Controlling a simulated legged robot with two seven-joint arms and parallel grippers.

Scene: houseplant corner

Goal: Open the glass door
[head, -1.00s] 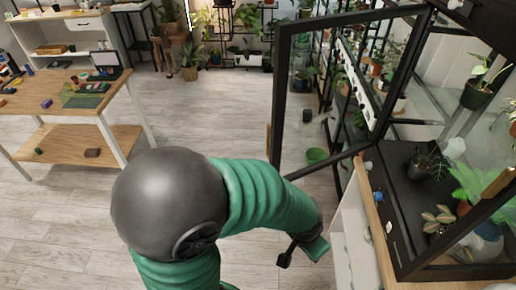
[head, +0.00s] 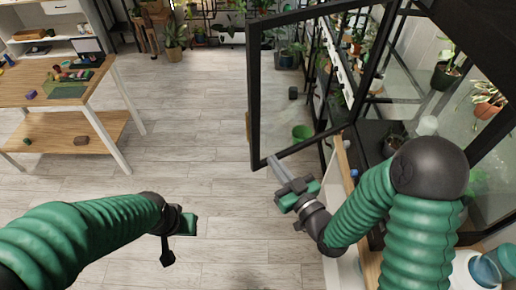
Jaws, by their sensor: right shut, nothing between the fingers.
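The glass door (head: 254,95) has a dark frame and a clear pane, and it stands swung out from the black cabinet at right. A small brass-coloured handle (head: 248,125) shows at its free edge. My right gripper (head: 273,164) is shut and empty, its grey fingers pointing up-left at the door's lower free corner. Whether they touch the frame I cannot tell. My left gripper (head: 172,240) is over the floor at lower left, well apart from the door, and its fingers are too unclear to tell. My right arm hides part of the cabinet.
A wooden table (head: 55,83) with small items stands at left. Plant shelves are behind the door, with a green pot (head: 302,132) on the floor. Potted plants (head: 446,72) are inside the cabinet at right. The wood floor (head: 190,120) in the middle is clear.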

